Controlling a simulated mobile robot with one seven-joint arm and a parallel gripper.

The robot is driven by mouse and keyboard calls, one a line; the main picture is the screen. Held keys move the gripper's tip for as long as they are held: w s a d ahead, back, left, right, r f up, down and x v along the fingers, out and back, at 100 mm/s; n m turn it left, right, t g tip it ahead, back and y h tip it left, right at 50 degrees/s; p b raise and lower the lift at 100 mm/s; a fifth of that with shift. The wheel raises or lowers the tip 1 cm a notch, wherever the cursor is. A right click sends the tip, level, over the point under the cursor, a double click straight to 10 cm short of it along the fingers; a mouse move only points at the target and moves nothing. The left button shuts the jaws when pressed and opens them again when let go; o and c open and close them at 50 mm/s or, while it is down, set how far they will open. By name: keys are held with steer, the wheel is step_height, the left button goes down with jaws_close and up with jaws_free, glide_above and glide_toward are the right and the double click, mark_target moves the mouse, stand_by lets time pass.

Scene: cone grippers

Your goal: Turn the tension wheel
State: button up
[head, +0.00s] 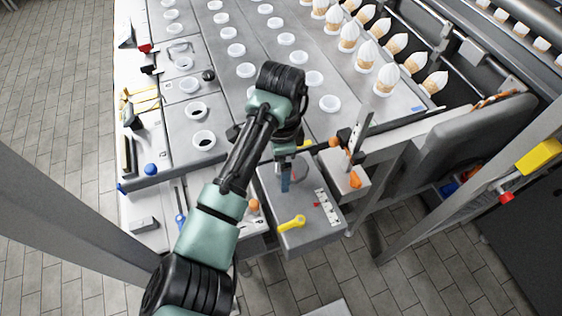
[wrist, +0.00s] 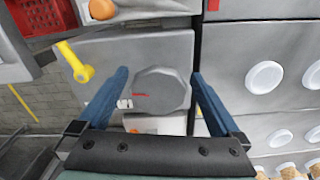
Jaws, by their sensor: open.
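A grey, many-sided wheel (wrist: 163,92) with a short red mark near its left edge sits on a grey box top (wrist: 120,50). I take it to be the tension wheel. My gripper (wrist: 160,74) is open, and its two blue fingers appear on the left and right of the wheel in the wrist view. I cannot tell whether the fingers are down around the wheel or still above it. In the head view my gripper (head: 286,182) points down over the grey box (head: 310,236), and the wheel is mostly hidden behind it.
A yellow handle (head: 291,223) lies on the box near its front edge. An orange knob (head: 354,180) and a post stand to the right. A conveyor table (head: 225,110) with several white cups and filled cones lies behind. A red crate (wrist: 42,15) shows top left in the wrist view.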

steer(key=shift+r, duration=0.1)
steer(key=c, duration=1.1)
steer(key=shift+d+n+p, duration=0.1)
steer(key=shift+n+p, duration=0.3)
steer(key=shift+p, duration=0.2)
